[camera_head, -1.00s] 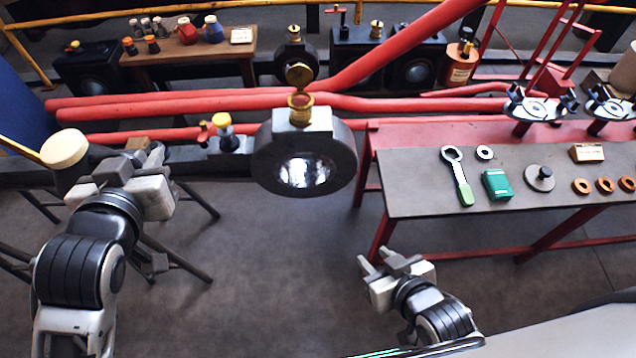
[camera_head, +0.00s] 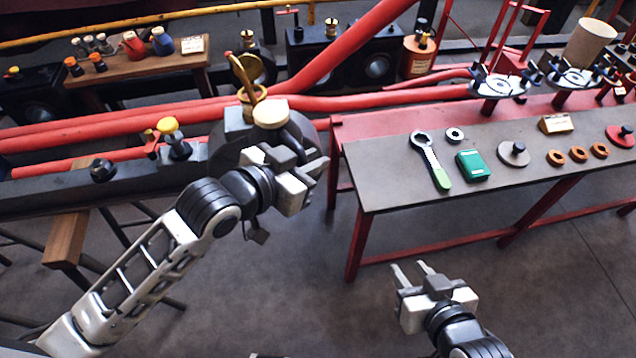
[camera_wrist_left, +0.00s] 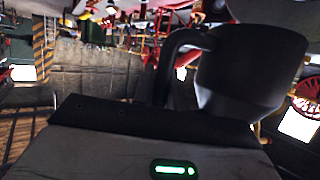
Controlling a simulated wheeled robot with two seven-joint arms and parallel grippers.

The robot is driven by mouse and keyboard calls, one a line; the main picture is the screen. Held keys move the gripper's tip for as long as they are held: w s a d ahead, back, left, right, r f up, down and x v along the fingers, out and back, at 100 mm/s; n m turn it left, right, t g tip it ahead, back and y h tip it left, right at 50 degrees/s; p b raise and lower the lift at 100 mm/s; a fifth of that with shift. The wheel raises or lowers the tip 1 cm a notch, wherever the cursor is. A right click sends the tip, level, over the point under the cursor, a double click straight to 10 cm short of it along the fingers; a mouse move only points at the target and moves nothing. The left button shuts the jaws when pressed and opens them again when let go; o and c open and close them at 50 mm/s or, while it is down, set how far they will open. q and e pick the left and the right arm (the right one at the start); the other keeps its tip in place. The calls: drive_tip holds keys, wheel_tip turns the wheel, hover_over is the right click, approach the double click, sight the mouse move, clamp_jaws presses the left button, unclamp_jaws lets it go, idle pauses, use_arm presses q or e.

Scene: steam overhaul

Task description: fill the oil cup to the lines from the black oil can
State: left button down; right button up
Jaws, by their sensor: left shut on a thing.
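The black oil can (camera_head: 271,113) is held in my left gripper (camera_head: 300,168). In the head view mostly its cream round top shows. The left wrist view shows its dark body (camera_wrist_left: 245,70) and curved handle, which the gripper is shut on. The brass oil cup (camera_head: 252,97) sits on top of the big dark round machine part, with its lid (camera_head: 242,73) standing open. The can is close in front of the cup and overlaps it in view. I cannot tell whether they touch. The cup's lines and oil level are not visible. My right gripper (camera_head: 411,268) is open and empty.
A red-legged bench (camera_head: 390,185) at right holds a green-handled spanner (camera_head: 431,160), a green box (camera_head: 473,166) and several rings. Red pipes (camera_head: 150,118) run behind the cup. Open floor lies in front.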

use_arm(q)
drive_tip(key=shift+s+d+f+n+g+h+p, duration=0.15)
drive_tip(key=shift+s+d+n+g+h+p, duration=0.15)
drive_tip(key=shift+d+g+p, duration=0.2)
drive_tip(key=shift+s+d+f+n+g+h+p, duration=0.1)
drive_tip(key=shift+d+n+g+h+p, duration=0.1)
drive_tip(key=shift+d+g+h+p, duration=0.3)
use_arm(e)
drive_tip(key=shift+r, duration=0.35)
use_arm(q)
drive_tip(key=shift+a+r, duration=0.1)
use_arm(e)
drive_tip(key=shift+r, duration=0.2)
use_arm(q)
drive_tip(key=shift+w+r+p, duration=0.1)
drive_tip(key=shift+r+p, duration=0.6)
drive_tip(key=shift+p, duration=0.3)
use_arm(e)
drive_tip(key=shift+r, duration=0.85)
use_arm(q)
drive_tip(key=shift+r+n+g+p, duration=0.4)
drive_tip(key=shift+r+p, duration=0.2)
drive_tip(key=shift+p, duration=0.2)
use_arm(e)
drive_tip(key=shift+r, duration=0.8)
